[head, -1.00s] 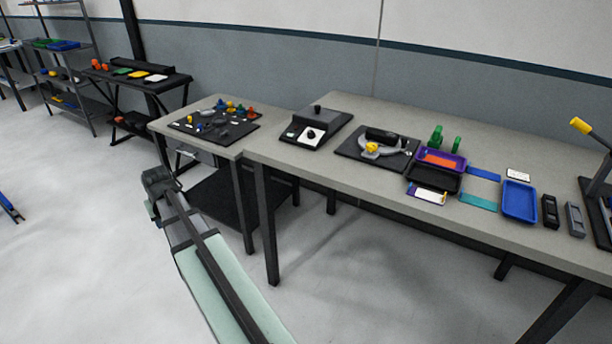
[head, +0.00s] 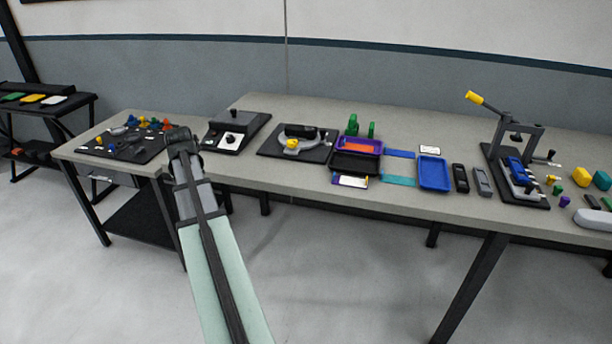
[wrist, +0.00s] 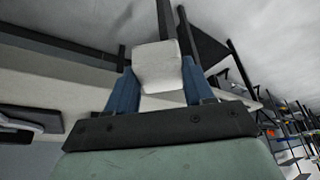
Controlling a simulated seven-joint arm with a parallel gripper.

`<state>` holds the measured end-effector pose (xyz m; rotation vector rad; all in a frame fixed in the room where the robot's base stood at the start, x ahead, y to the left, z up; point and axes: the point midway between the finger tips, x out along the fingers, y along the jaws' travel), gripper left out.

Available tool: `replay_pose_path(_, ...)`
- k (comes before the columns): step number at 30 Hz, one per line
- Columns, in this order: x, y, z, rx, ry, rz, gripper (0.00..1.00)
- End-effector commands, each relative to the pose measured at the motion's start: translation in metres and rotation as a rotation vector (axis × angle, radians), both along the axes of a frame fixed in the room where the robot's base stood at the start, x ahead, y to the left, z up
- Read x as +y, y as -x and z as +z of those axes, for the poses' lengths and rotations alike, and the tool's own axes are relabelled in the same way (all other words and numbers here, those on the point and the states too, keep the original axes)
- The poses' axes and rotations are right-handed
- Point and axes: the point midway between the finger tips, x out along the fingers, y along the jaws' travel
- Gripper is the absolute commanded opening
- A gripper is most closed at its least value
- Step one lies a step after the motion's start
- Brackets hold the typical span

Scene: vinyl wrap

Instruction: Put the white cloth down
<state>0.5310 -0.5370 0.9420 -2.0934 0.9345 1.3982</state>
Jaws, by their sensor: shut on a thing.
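In the wrist view my gripper (wrist: 158,78) has two blue fingers, shut on the white cloth (wrist: 157,64). The cloth shows as a pale, block-like bundle between the fingers, off any surface as far as I can see. In the head view my arm reaches up to the front edge, near where the small left table meets the long bench. Its dark end hides the fingers, and the cloth cannot be seen there.
The long grey bench (head: 290,180) holds a blue tray (head: 434,173), a purple bin (head: 358,146), a black mat with a round fixture (head: 297,143) and a lever press (head: 515,160). The small table (head: 85,150) carries a black board with coloured pieces. Bare bench shows along the front edge.

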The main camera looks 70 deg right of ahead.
Motion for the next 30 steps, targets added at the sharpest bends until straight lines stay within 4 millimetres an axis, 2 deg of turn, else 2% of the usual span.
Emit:
replay_pose_path(1,-0.016,0.013,0.004,0.000,0.000,-0.027,0.28)
replay_pose_path(3,-0.033,0.030,0.010,0.000,0.000,-0.061,0.28)
replay_pose_path(8,-0.070,0.072,0.023,-0.001,0.001,-0.135,0.28)
replay_pose_path(15,-0.120,0.141,0.042,0.000,0.000,-0.253,0.28)
replay_pose_path(21,-0.156,0.203,0.060,0.000,-0.001,-0.364,0.28)
replay_pose_path(30,-0.191,0.282,0.086,0.001,0.000,-0.532,0.28)
